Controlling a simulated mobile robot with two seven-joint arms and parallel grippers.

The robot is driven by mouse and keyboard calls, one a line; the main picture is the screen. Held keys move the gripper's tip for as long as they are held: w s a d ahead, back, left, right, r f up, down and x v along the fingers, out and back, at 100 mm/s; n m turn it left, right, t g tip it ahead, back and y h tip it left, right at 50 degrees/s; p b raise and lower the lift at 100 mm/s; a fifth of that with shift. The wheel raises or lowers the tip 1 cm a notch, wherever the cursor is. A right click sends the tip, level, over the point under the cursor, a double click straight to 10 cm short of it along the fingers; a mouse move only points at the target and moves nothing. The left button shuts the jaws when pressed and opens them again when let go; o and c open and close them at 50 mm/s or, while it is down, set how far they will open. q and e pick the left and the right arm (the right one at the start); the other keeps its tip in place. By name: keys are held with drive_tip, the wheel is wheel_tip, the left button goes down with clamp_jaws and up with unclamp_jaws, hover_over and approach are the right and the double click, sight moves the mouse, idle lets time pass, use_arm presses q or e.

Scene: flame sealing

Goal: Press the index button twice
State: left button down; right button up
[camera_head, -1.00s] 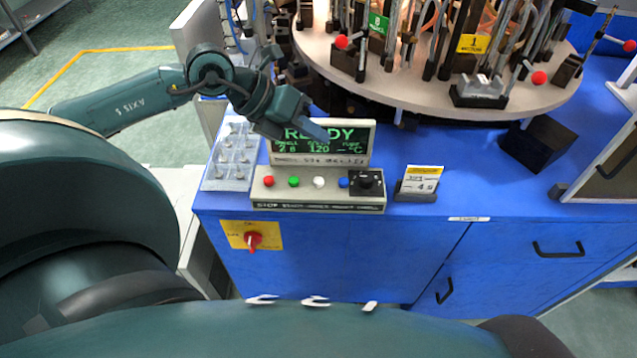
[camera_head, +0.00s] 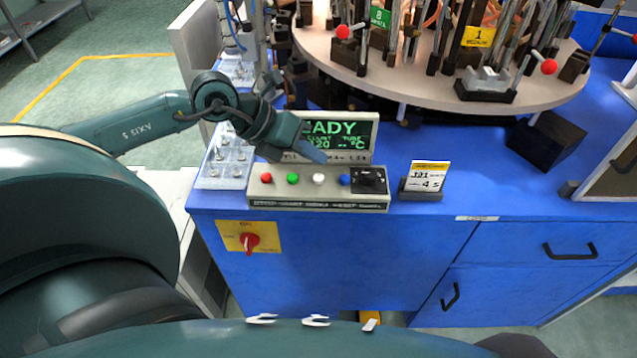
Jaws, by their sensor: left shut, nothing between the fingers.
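The control box (camera_head: 300,197) stands on the front edge of the blue cabinet top. It carries a row of buttons: red (camera_head: 266,178), green (camera_head: 292,178), white (camera_head: 319,179) and blue (camera_head: 345,180), with a black knob (camera_head: 369,178) at the right end. The label strip below is too small to read surely; the third label, under the white button, looks like INDEX. My left gripper (camera_head: 321,157) is shut and empty, its tips pointing down just behind and above the white button. I see no clear contact. My right gripper is out of view.
The green-lettered display (camera_head: 360,135) stands behind the buttons, partly covered by my left gripper. A tray of small parts (camera_head: 222,177) lies left, a card on a stand (camera_head: 427,178) right. The round turntable (camera_head: 415,88) with clamps overhangs behind. A red switch (camera_head: 249,240) is on the front.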

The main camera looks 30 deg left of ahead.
sight(319, 179)
use_arm(q)
drive_tip(key=shift+f+b, duration=0.4)
drive_tip(key=shift+f, duration=0.6)
idle(1.0)
drive_tip(key=shift+f, duration=0.1)
drive_tip(key=shift+f+b, duration=0.3)
drive_tip(key=shift+b, duration=0.2)
